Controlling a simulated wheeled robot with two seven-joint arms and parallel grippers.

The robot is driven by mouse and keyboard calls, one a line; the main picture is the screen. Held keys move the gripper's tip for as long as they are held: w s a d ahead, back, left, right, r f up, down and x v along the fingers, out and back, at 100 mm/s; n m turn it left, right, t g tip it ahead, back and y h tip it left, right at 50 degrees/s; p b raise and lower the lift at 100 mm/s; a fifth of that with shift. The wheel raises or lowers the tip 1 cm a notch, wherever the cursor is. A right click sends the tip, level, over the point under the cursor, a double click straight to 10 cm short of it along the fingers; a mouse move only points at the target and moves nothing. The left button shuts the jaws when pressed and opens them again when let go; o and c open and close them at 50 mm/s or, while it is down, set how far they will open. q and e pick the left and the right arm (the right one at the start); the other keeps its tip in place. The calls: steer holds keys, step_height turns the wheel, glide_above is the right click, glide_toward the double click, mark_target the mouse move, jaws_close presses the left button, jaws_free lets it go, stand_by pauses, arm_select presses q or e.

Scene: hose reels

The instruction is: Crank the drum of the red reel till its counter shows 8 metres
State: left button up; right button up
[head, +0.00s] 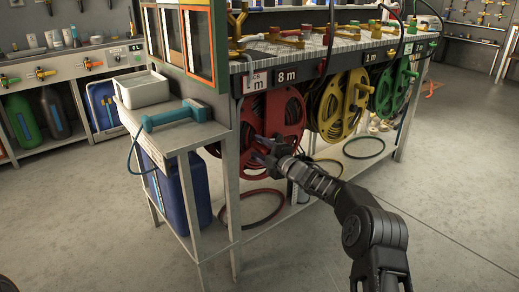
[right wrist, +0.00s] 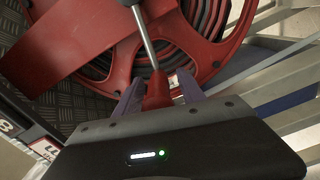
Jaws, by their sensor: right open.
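The red reel (head: 281,115) hangs under the bench at the left of the row. The black counter (head: 287,77) above it reads "8 m"; part of it shows at the left edge of the right wrist view (right wrist: 6,126). My right gripper (head: 268,150) is in front of the lower part of the red reel. In the right wrist view, its two purplish fingers stand open on either side of a red crank grip (right wrist: 157,92) on a metal rod. I cannot tell whether they touch it. My left gripper is not in view.
A yellow reel (head: 341,105) and a green reel (head: 392,90) hang to the right. At left, a side table (head: 178,137) bears a grey tray (head: 141,90) and a teal tool (head: 174,116). A blue container (head: 189,190) stands below. Floor in front is clear.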

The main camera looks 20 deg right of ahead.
steer(key=p+v, duration=0.1)
steer(key=v, duration=0.6)
steer(key=shift+s+p, duration=0.35)
steer(key=shift+p, duration=0.05)
steer(key=shift+s+d, duration=0.1)
